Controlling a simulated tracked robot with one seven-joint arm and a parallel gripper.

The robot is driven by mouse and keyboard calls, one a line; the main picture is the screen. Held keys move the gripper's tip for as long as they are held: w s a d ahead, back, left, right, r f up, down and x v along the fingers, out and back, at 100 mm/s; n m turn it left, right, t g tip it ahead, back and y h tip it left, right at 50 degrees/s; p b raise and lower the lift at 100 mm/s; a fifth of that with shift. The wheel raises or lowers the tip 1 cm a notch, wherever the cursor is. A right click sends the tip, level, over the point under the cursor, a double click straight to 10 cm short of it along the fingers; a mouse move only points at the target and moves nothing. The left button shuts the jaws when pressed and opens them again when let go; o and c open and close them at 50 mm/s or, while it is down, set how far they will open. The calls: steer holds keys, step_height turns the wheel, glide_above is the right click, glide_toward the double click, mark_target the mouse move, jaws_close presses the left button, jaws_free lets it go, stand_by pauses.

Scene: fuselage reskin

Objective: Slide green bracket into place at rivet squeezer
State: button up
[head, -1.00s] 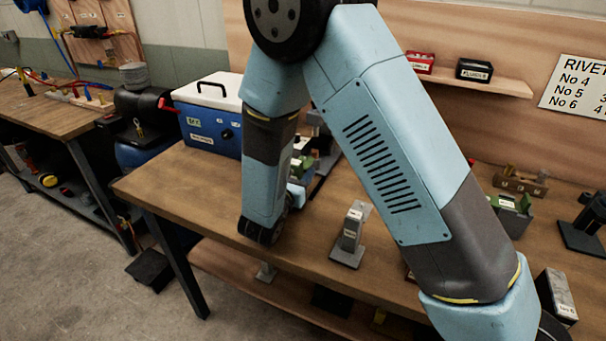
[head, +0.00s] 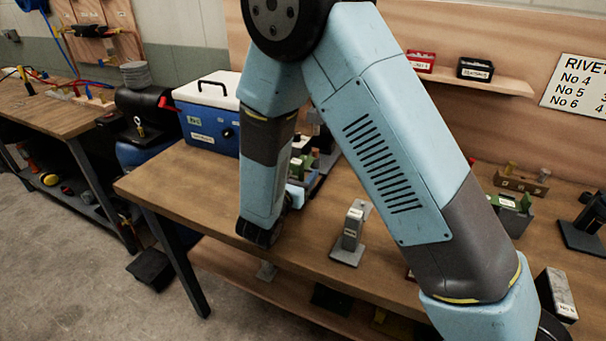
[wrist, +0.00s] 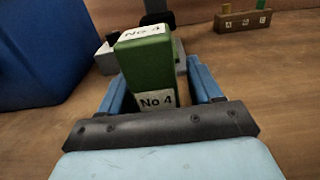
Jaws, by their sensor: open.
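A green bracket (wrist: 147,68) with "No 4" labels on its top and near face stands upright in the wrist view. My gripper (wrist: 158,82) is open, with one blue finger on each side of the bracket. I cannot tell whether either finger touches it. Just behind the bracket is a grey block-like fixture (wrist: 106,58) with a dark part above, perhaps the rivet squeezer; the bracket hides much of it. In the head view my arm mostly covers this spot, and only a bit of green (head: 306,162) and a light blue part of my gripper (head: 296,194) show.
A blue cooler (head: 209,125) stands left of the work spot and looms close in the wrist view (wrist: 45,50). A grey labelled stand (head: 350,236) is nearer the bench front. A second green piece (head: 513,207) and a wooden rack (head: 521,181) stand at right.

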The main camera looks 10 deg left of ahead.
steer(key=v, duration=1.1)
steer(key=shift+s, duration=0.1)
